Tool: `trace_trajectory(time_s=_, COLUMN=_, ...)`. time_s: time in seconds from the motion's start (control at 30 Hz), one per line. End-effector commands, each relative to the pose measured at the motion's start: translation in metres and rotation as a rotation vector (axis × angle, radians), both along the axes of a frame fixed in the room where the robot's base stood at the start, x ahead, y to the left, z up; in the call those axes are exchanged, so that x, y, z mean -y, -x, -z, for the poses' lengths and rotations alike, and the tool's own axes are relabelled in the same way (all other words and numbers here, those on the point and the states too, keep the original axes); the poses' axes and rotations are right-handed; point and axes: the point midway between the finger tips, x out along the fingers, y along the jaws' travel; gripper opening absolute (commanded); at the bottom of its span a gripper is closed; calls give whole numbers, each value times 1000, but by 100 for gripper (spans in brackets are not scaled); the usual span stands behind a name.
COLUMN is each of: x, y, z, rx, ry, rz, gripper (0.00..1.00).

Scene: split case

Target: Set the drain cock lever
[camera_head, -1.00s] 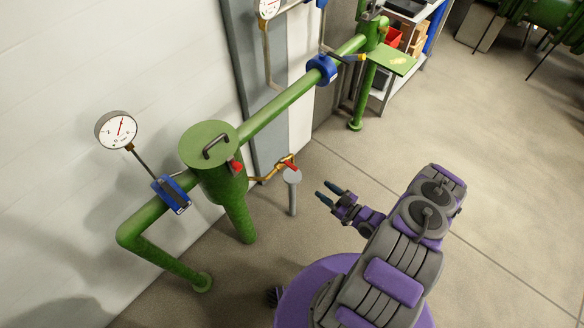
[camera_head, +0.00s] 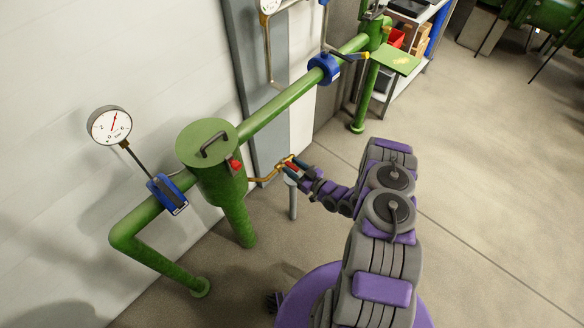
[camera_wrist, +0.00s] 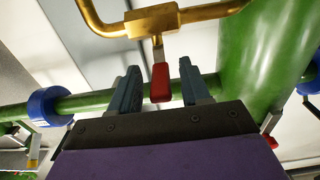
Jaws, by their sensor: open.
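The drain cock is a brass fitting (camera_wrist: 153,20) on a bent brass pipe, with a short red lever (camera_wrist: 160,82) hanging from it in the wrist view. The brass pipe (camera_head: 262,179) runs from the green vessel (camera_head: 215,165) in the head view. My gripper (camera_wrist: 160,88) is open. Its two blue-grey fingers stand on either side of the red lever, with visible gaps on both sides. In the head view my gripper (camera_head: 292,170) is at the drain cock and partly covers it.
A grey post (camera_head: 293,200) stands just under the cock. A green pipe (camera_head: 285,100) with blue flanges runs behind. A pressure gauge (camera_head: 109,125) is at left. A shelf (camera_head: 405,50) stands at the back. Open floor lies to the right.

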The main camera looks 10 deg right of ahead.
Motion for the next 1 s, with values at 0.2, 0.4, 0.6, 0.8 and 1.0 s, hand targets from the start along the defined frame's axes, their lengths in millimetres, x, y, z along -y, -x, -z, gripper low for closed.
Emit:
trace_trajectory(time_s=0.2, x=-5, y=-6, z=0, rx=0, ry=-1, rz=0, gripper=47)
trace_trajectory(time_s=0.4, x=-5, y=-6, z=0, rx=0, ry=-1, rz=1, gripper=47)
trace_trajectory(time_s=0.6, x=-5, y=-6, z=0, rx=0, ry=-1, rz=1, gripper=28)
trace_trajectory(time_s=0.8, x=-5, y=-6, z=0, rx=1, ry=-1, rz=1, gripper=8)
trace_trajectory(time_s=1.0, x=-4, y=-6, z=0, rx=1, ry=-1, rz=1, gripper=0)
